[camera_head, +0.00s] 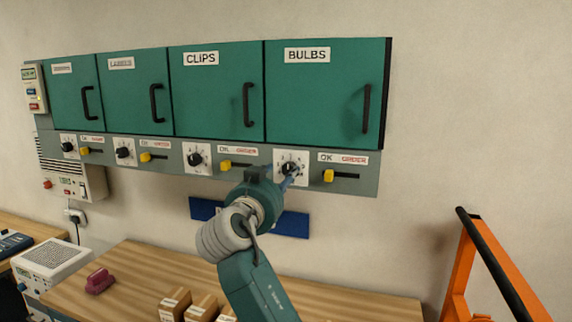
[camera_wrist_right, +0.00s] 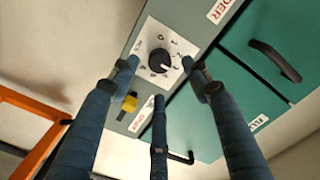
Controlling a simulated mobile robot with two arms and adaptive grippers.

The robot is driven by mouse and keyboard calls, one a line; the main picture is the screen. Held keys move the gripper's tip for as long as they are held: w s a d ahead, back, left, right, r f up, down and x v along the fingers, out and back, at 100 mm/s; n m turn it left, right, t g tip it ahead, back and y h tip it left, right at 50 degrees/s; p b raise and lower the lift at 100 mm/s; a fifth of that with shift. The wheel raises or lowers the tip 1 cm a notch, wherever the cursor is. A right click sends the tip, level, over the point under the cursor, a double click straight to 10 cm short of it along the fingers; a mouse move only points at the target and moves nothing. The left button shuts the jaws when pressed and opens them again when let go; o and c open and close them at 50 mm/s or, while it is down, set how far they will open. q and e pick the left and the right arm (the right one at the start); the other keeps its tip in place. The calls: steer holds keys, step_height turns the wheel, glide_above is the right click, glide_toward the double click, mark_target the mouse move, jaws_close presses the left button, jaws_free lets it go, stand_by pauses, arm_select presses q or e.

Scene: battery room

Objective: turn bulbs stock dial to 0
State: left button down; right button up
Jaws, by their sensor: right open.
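The bulbs stock dial is a black knob on a white numbered plate (camera_head: 291,166), below the green door labelled BULBS (camera_head: 328,95). My right gripper (camera_head: 289,181) is in front of this dial and covers its lower part in the head view. In the right wrist view the black knob (camera_wrist_right: 159,62) lies between the open fingers, with the fingertips spread around its plate. The fingers do not visibly grip the knob. A 0 and a 1 show on the plate; I cannot tell for certain which number the knob points to. My left gripper is out of view.
A yellow slider (camera_head: 328,176) sits just right of the dial. Similar dials and sliders line the panel to the left, including the clips dial (camera_head: 196,158). Below are a wooden table (camera_head: 140,262) with small boxes (camera_head: 202,307) and an orange frame (camera_head: 462,270) at right.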

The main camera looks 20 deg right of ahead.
mark_target(288, 170)
steer(key=p+x, duration=0.2)
steer(key=x, duration=0.2)
steer(key=shift+d+r, duration=0.15)
steer(key=shift+r, duration=0.05)
steer(key=shift+w+d+f, duration=0.15)
steer(key=shift+w+d, duration=0.15)
steer(key=shift+w, duration=0.25)
steer(key=c, duration=1.1)
